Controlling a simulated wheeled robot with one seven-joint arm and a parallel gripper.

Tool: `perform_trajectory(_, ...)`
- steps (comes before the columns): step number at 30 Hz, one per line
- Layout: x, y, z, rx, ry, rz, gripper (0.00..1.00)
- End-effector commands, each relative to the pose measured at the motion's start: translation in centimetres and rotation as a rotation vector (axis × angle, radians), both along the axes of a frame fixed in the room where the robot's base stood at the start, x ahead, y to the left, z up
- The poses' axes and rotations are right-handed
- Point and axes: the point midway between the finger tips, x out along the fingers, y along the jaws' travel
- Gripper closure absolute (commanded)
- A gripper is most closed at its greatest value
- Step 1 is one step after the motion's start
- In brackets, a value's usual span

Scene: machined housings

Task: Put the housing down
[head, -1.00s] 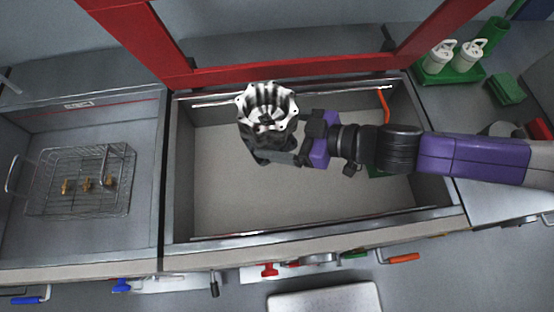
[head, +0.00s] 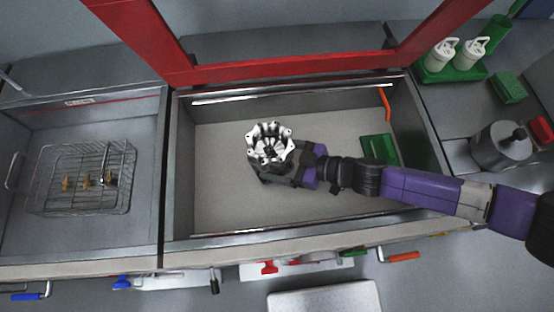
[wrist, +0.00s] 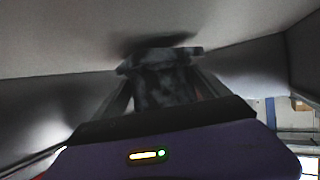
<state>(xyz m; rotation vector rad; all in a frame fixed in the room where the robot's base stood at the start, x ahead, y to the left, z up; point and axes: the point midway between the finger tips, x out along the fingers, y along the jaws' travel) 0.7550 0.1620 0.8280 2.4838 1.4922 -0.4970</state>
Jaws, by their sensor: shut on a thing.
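The housing (head: 270,145) is a silvery metal part with a scalloped flange and an open, ribbed bore facing up. It is inside the wide grey basin (head: 225,210), left of its middle, in the head view. My gripper (head: 292,172) reaches in from the right and is shut on the housing's lower side. In the wrist view the housing (wrist: 165,80) is dark and blurred between the fingers, close to a pale surface with a shadow beside it. The housing's underside is hidden, so I cannot tell whether it touches the basin floor.
A wire basket (head: 80,180) with small brass parts sits in the left basin. A red frame (head: 290,68) spans the back. A green tray (head: 380,149) and an orange hook (head: 386,103) are at the basin's right. Bare floor surrounds the housing.

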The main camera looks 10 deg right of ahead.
Motion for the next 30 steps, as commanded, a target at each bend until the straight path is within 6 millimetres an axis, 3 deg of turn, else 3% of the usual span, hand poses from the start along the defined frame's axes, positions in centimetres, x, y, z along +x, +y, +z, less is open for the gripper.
perform_trajectory(4,0.0,0.1,-1.3,0.005,-0.002,0.001,0.88)
perform_trajectory(17,0.0,0.1,-1.8,0.005,-0.002,0.002,0.88)
perform_trajectory(18,0.0,0.0,-1.9,0.0,0.0,0.001,0.07)
perform_trajectory(20,0.0,0.0,-1.9,0.0,0.0,0.001,0.0)
perform_trajectory(30,-0.1,-0.4,-1.5,-0.001,-0.001,-0.001,0.0)
